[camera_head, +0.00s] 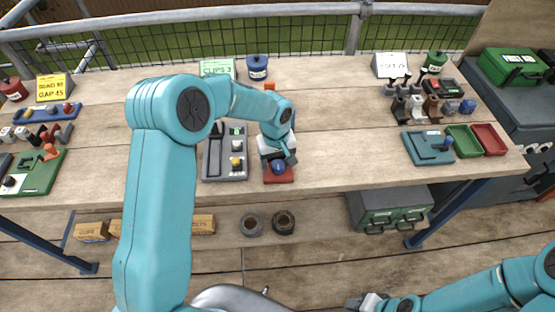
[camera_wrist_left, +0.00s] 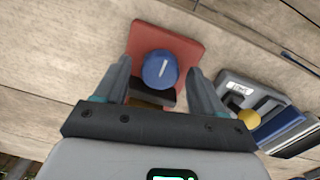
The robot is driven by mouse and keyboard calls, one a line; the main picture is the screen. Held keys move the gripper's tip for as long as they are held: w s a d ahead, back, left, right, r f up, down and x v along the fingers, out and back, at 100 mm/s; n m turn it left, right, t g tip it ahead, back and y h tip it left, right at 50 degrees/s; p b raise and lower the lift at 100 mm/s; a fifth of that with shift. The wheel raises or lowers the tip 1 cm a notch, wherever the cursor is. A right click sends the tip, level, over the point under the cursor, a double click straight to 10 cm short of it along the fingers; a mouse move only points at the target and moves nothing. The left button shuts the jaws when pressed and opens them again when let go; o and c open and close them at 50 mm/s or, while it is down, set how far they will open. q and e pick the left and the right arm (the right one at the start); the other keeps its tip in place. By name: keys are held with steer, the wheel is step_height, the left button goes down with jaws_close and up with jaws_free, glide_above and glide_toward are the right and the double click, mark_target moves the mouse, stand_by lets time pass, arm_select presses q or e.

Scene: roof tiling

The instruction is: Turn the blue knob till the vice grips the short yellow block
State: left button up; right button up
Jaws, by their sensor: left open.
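The vice has a red base (camera_wrist_left: 180,45) and a blue knob (camera_wrist_left: 160,69) with a white line on its top. The knob also shows in the head view (camera_head: 278,167), below my left gripper (camera_head: 280,160). In the left wrist view my left gripper (camera_wrist_left: 160,78) is open, one finger on each side of the knob, with gaps visible. A dark vice part (camera_wrist_left: 165,97) lies behind the knob. A yellowish sliver (camera_wrist_left: 146,104) shows beside it, perhaps the short yellow block, mostly hidden by my gripper. My right gripper (camera_head: 368,302) is low at the bottom edge; its fingers are unclear.
A teal fixture (camera_head: 425,148) and green and red bins (camera_head: 488,138) are at the right. The wooden bench (camera_head: 345,150) is clear between.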

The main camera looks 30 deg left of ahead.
arm_select(q)
steer(key=c, duration=1.1)
steer(key=shift+o, duration=0.2)
steer(key=m+b, duration=0.1)
steer(key=m, duration=0.1)
steer(key=shift+w+m, duration=0.1)
steer(key=shift+m, duration=0.3)
steer(key=shift+m+b, duration=0.65)
steer(key=shift+m, duration=0.95)
steer(key=o, duration=1.1)
steer(key=shift+c, duration=0.2)
